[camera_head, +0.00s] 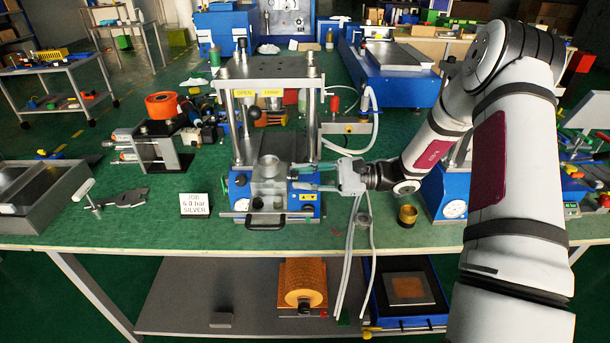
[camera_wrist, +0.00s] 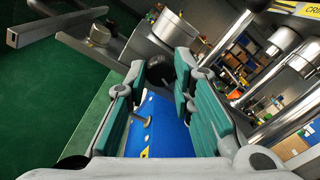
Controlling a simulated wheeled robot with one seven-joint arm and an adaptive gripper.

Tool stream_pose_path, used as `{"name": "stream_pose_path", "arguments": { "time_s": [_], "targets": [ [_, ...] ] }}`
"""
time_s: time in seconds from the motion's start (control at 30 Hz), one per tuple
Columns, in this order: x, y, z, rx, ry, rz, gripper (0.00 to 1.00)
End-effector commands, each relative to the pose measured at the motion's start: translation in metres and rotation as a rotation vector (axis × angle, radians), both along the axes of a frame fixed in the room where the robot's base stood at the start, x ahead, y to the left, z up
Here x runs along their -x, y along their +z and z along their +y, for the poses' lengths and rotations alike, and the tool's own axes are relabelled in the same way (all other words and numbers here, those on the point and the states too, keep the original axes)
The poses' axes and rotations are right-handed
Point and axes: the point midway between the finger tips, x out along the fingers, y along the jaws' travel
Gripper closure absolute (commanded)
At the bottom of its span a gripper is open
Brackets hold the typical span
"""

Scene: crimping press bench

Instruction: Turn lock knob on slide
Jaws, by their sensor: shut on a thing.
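The press (camera_head: 272,72) stands on the green bench with two upright posts. Its slide (camera_head: 268,188) is a grey metal block low at the front, with a round cup on top. The black lock knob (camera_wrist: 159,70) is on the side of the slide and shows between my fingertips in the wrist view. My gripper (camera_head: 297,176) reaches in from the right, level with the slide. In the wrist view my gripper (camera_wrist: 158,76) has its teal pads on either side of the knob and is shut on it. In the head view the fingers largely hide the knob.
A sign reading "JOB 6.0 bar SILVER" (camera_head: 194,204) stands left of the press. A black front handle (camera_head: 265,222) is below the slide. White hoses (camera_head: 352,240) hang under my gripper. A brass cup (camera_head: 407,214) stands to the right.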

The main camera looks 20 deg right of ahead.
Motion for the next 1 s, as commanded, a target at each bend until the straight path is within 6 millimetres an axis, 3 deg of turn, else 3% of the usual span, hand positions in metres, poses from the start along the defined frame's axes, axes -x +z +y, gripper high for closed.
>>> {"name": "stream_pose_path", "arguments": {
  "time_s": [0.5, 1.0],
  "targets": [
    [0.0002, -0.0004, -0.0008, -0.137, -0.002, 0.431, 1.00],
    [0.0002, -0.0012, -0.0007, -0.198, -0.002, 0.616, 1.00]
  ]
}}
